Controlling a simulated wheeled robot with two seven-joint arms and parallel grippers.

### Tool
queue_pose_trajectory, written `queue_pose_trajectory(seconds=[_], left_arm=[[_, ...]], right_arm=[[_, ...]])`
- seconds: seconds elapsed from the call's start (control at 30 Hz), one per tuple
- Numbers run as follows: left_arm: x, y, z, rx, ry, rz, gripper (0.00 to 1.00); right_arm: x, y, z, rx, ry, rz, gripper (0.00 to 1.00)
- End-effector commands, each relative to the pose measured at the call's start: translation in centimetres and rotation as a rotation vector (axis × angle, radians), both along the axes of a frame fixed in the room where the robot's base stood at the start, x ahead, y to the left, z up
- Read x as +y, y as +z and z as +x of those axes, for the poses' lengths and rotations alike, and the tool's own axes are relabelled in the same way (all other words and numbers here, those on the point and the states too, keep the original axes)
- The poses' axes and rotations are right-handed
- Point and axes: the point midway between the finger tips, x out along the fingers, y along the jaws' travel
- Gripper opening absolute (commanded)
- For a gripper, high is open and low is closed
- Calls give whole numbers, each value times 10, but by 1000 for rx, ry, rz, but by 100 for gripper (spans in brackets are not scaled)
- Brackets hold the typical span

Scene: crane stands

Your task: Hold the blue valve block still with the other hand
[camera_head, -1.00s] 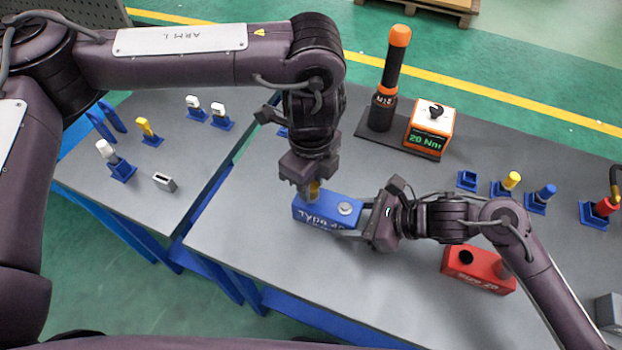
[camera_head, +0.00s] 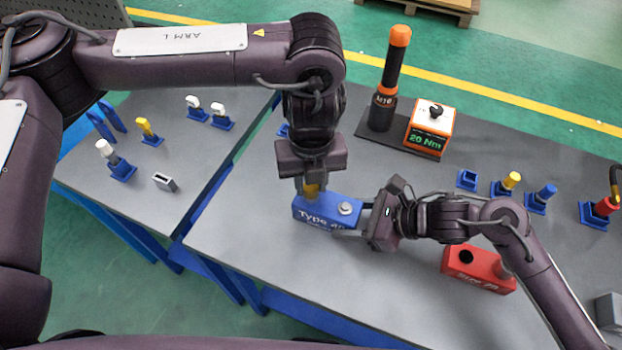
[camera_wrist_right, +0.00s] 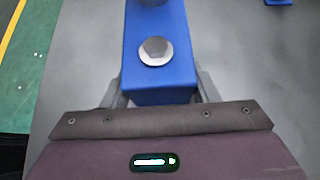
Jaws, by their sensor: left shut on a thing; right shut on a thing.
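The blue valve block (camera_head: 322,208), with "Type 40" lettering, sits on the grey table. My right gripper (camera_head: 352,220) is shut on the block's right end, with a finger on each side of the block (camera_wrist_right: 160,82) in the wrist view. My left gripper (camera_head: 312,187) points down over the block's left end, shut on a yellow piece (camera_head: 312,191). The fingers partly hide this piece, and its lower end meets the block top.
A red block (camera_head: 478,270) lies right of my right gripper. Behind stand a black-and-orange tool (camera_head: 390,80) and an orange "20 Nm" box (camera_head: 431,128). Several blue holders line the right side. A second table (camera_head: 135,190) at left carries small coloured parts.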

Motion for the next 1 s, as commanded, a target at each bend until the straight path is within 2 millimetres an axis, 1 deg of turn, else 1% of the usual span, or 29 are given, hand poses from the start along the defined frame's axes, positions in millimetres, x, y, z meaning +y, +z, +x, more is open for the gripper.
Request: queue_pose_trajectory(seconds=[0.03,0.13,0.37,0.4,0.57,0.77,0.8,0.83,1.0], left_arm=[[0,0,0,0,-50,0,0],[0,0,0,0,-115,0,0],[0,0,0,0,-128,0,0],[0,0,0,0,-128,0,32],[0,0,0,0,-126,0,53],[0,0,0,0,-126,0,53],[0,0,0,0,-126,0,48],[0,0,0,0,-126,0,46],[0,0,0,0,-125,0,46]], right_arm=[[0,1,1,-2,0,1,24],[0,1,1,-2,0,1,24],[0,1,1,-2,-1,1,24],[0,1,1,-2,0,1,24],[0,1,1,-2,0,1,24],[0,1,1,-2,0,1,24],[0,1,1,-2,0,1,24],[0,1,1,-2,0,1,24],[0,1,1,-2,0,1,24]])
